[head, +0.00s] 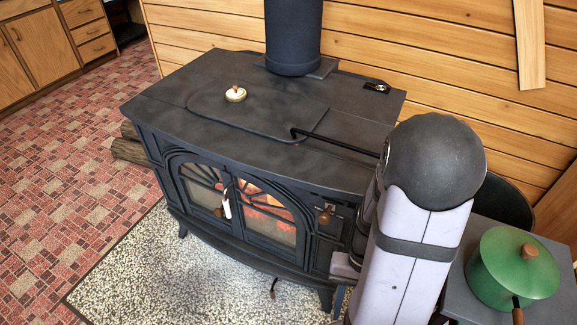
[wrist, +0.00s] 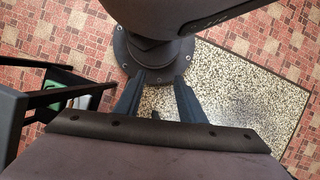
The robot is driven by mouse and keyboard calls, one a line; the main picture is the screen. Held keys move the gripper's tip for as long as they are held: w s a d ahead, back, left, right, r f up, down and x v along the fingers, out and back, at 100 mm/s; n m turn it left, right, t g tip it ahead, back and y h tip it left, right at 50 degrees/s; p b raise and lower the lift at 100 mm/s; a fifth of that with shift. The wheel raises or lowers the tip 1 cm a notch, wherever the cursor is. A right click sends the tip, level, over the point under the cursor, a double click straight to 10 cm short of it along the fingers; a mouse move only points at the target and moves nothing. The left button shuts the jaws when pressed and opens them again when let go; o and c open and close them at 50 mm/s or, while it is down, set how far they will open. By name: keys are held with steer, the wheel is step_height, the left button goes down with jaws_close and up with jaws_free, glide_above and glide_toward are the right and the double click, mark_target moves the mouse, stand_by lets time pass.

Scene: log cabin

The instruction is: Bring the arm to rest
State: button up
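My arm (head: 420,220) is folded upright at the right front of the black wood stove (head: 160,97), in the head view. My gripper (wrist: 157,98) shows in the wrist view, with two dark fingers apart and nothing seen between them. It points down past my base toward the floor. In the head view the arm mostly hides the gripper.
A green lidded pot (head: 515,265) stands on a dark side table (head: 456,262) at the right. A fire shows behind the stove's glass.

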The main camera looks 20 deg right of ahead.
steer(key=w+a+r+n+t+h, duration=0.2)
steer(key=w+a+r+n+t, duration=0.2)
steer(key=w+a+r+n, duration=0.35)
step_height(320, 180, up, 26)
steer(key=w+m+p, duration=0.1)
steer(key=p, duration=2.4)
steer(key=shift+a+f+p, duration=0.2)
steer(key=shift+a+p, duration=0.15)
steer(key=shift+a, duration=0.05)
steer(key=shift+f, duration=0.1)
step_height(320, 180, down, 43)
steer(key=b, duration=4.3)
